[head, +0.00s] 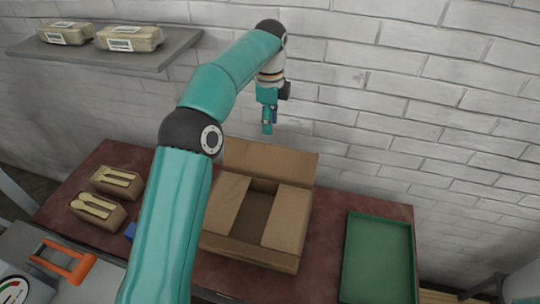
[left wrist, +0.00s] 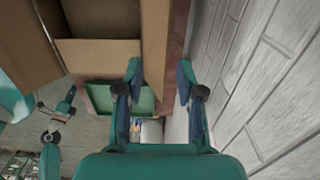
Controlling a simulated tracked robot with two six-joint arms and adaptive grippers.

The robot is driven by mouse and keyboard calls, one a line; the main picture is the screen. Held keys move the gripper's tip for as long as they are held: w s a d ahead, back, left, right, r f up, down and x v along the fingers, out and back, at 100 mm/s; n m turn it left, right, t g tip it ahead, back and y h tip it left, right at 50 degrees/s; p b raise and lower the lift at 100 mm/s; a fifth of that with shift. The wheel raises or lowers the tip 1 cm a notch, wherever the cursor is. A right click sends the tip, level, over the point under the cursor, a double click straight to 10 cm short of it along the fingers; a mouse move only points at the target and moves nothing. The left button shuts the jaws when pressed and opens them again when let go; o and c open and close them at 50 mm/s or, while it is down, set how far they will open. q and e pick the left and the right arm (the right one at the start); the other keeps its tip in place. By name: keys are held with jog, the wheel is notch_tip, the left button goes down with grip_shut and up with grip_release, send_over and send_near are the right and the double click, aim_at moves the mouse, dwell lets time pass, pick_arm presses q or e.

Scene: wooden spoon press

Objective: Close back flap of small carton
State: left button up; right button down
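The small brown carton (head: 211,228) stands on the dark red table. Its back flap (head: 268,161) stands up and leans slightly back; its two side flaps (head: 287,217) lie inward over the top, leaving a dark gap between them. My left gripper (head: 267,128) hangs above and behind the back flap, pointing down. In the left wrist view, my left gripper (left wrist: 160,82) has its fingers apart and holds nothing; the back flap (left wrist: 155,45) shows edge-on between them, and contact cannot be told. Teal and dark parts at the lower left there seem to be my right arm and gripper.
A green tray (head: 378,262) lies right of the carton, and also shows in the left wrist view (left wrist: 101,96). Two small boxes with wooden cutlery (head: 96,213) stand left. A white brick wall (head: 420,110) is close behind. A shelf (head: 160,60) holds wrapped packs.

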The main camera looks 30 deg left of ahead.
aim_at(270, 152)
pick_arm(q)
notch_tip(270, 152, down, 13)
jog(key=shift+r, duration=0.1)
dwell(0.3)
